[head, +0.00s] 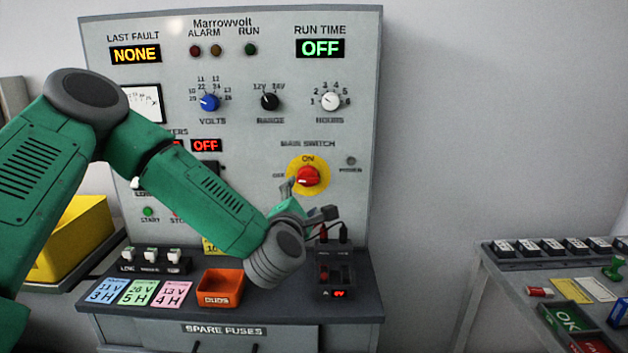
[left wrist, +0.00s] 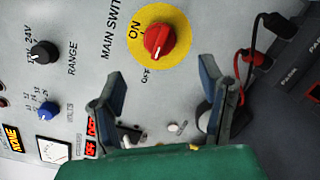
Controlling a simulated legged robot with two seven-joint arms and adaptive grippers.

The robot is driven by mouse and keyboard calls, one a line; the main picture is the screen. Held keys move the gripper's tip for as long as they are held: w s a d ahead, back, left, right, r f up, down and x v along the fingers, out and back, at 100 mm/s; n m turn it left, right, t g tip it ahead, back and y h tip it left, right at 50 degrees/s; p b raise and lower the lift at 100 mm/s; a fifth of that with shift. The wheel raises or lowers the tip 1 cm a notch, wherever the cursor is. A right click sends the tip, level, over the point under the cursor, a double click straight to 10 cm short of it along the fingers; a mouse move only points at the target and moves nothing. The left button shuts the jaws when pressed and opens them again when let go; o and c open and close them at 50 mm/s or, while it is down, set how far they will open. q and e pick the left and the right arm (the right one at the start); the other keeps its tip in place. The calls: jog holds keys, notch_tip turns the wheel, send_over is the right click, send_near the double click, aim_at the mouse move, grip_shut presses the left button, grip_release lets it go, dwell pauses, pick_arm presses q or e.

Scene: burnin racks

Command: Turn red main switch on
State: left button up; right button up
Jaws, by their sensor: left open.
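The red main switch knob (head: 307,177) sits on a round yellow plate (head: 308,163) on the grey panel, with ON above and OFF at its left. My left gripper (head: 287,190) is just left of and below the knob in the head view. In the left wrist view my left gripper (left wrist: 160,88) has its fingers apart and empty, with the knob beyond their tips. My right gripper is not in view.
The power lamp (head: 350,161) looks unlit. A black unit (head: 335,275) with leads stands on the shelf below the switch. An orange DUDS tray (head: 221,287) and coloured cards (head: 139,292) lie to its left. Another bench (head: 500,260) stands at the right.

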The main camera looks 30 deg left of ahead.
aim_at(305, 182)
pick_arm(q)
jog(key=x, duration=0.3)
jog(key=a+x, duration=0.1)
jog(key=x, duration=0.3)
jog(key=p+x, duration=0.1)
jog(key=x, duration=0.2)
jog(key=shift+a+f, duration=0.25)
jog(key=shift+f, duration=0.05)
jog(key=shift+w+d, duration=0.1)
jog(key=shift+w, duration=0.3)
jog(key=shift+d+r, duration=0.15)
jog(key=shift+d, duration=0.2)
jog(key=shift+a, duration=0.15)
jog(key=c, duration=1.1)
jog(key=shift+a, duration=0.15)
jog(key=shift+c, duration=0.2)
